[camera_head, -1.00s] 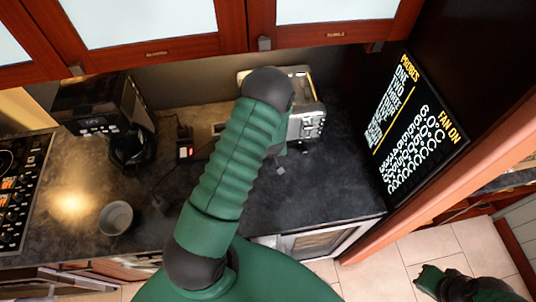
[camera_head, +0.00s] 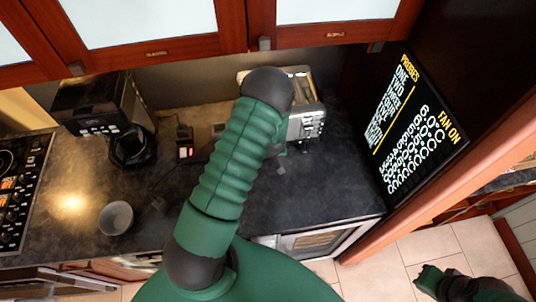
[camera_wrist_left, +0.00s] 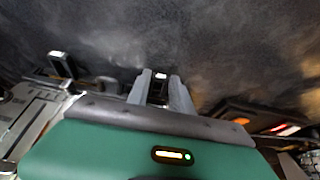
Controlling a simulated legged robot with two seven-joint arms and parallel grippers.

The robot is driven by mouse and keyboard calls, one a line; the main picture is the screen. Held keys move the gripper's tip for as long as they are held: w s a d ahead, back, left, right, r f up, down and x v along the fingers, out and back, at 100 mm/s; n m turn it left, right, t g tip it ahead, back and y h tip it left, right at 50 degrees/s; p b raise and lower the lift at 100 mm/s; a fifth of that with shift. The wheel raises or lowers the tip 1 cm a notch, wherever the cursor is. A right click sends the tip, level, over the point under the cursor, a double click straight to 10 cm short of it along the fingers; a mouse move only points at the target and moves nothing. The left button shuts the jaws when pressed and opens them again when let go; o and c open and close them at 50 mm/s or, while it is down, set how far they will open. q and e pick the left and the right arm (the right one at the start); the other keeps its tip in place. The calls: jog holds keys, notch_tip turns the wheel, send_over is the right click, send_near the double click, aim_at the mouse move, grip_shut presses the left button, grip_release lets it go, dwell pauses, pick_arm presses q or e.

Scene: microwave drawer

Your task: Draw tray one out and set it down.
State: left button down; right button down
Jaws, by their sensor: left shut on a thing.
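My left arm rises through the middle of the head view and hides its own gripper there. In the left wrist view my left gripper (camera_wrist_left: 161,88) has two grey fingers, close together, at a dark grey stone-like surface. They are shut on a small dark thing with a pale end (camera_wrist_left: 161,77); I cannot tell what it is. I cannot make out tray one in either view. A pale-framed unit with a glass window (camera_head: 318,242) sits under the counter edge, partly behind my arm. A green and black part of mine, probably my right gripper (camera_head: 430,282), shows at the lower right, its jaws unclear.
The dark counter (camera_head: 325,190) is clear at the right. A metal toaster (camera_head: 308,120), a black coffee machine (camera_head: 105,108) and a grey bowl (camera_head: 116,218) stand on it. A stove (camera_head: 18,190) lies at the left, red-brown cabinets (camera_head: 150,45) hang above, and a screen (camera_head: 418,125) stands right.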

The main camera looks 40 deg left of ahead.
aim_at(276, 202)
pick_arm(q)
jog(key=shift+s+d+b, duration=0.2)
jog(key=shift+s+d, duration=0.6)
jog(key=shift+d, duration=0.2)
jog(key=shift+s+d+b, duration=0.15)
jog(key=shift+s+d, duration=0.65)
jog(key=shift+d, duration=0.2)
jog(key=shift+s+d+r+b, duration=0.1)
jog(key=shift+s+d+b, duration=0.05)
jog(key=shift+s+d, duration=1.5)
jog(key=shift+s+d+r+b, duration=0.1)
jog(key=shift+s+d, duration=1.1)
jog(key=shift+d, duration=0.75)
jog(key=shift+s+d+b, duration=0.15)
jog(key=shift+s+d, duration=1.3)
jog(key=shift+d, duration=0.35)
jog(key=shift+f, duration=0.35)
